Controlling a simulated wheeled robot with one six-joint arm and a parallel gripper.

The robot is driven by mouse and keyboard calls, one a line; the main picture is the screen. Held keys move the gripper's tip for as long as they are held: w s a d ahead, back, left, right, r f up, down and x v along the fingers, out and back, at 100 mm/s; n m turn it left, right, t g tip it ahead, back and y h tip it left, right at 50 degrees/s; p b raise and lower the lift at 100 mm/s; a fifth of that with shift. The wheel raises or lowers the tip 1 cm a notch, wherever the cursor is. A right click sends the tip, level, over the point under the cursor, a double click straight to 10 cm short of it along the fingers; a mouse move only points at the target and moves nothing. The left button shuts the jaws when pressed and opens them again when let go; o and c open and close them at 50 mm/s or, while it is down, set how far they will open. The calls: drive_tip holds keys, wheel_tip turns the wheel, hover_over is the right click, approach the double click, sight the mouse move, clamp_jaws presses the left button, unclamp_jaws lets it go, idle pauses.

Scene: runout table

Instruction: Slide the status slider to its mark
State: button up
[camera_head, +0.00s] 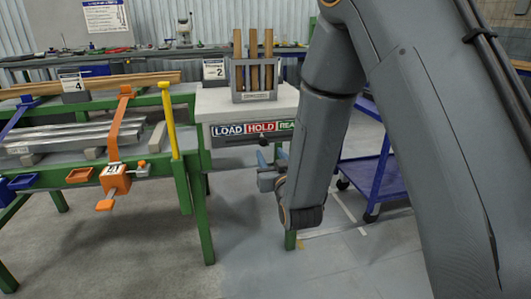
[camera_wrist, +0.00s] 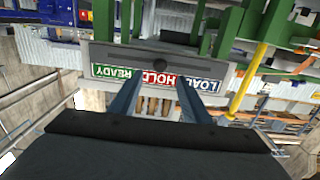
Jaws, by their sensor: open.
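The status panel (camera_head: 228,130) on the front of the white-topped stand carries a blue LOAD, red HOLD and green READY label. In the head view my arm hides part of READY. The slider's dark round knob (camera_head: 263,140) sits in the slot below HOLD. In the wrist view the panel is upside down, with READY (camera_wrist: 112,72) at left, LOAD (camera_wrist: 203,84) at right and the knob (camera_wrist: 160,64) by HOLD. My gripper (camera_wrist: 157,88) is open and empty, its two blue fingers apart, pointing at the panel. In the head view it (camera_head: 271,160) is just below the knob, not visibly touching it.
A rack of wooden handles (camera_head: 254,76) and a "2" sign (camera_head: 214,69) stand on top. A yellow post (camera_head: 169,118) and orange clamp (camera_head: 115,180) are to the left. A blue cart (camera_head: 378,180) is to the right. The floor in front is clear.

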sight(264, 142)
drive_tip(key=x, duration=0.7)
drive_tip(key=shift+w+a+b, duration=0.15)
drive_tip(key=shift+w+b, duration=0.2)
clamp_jaws()
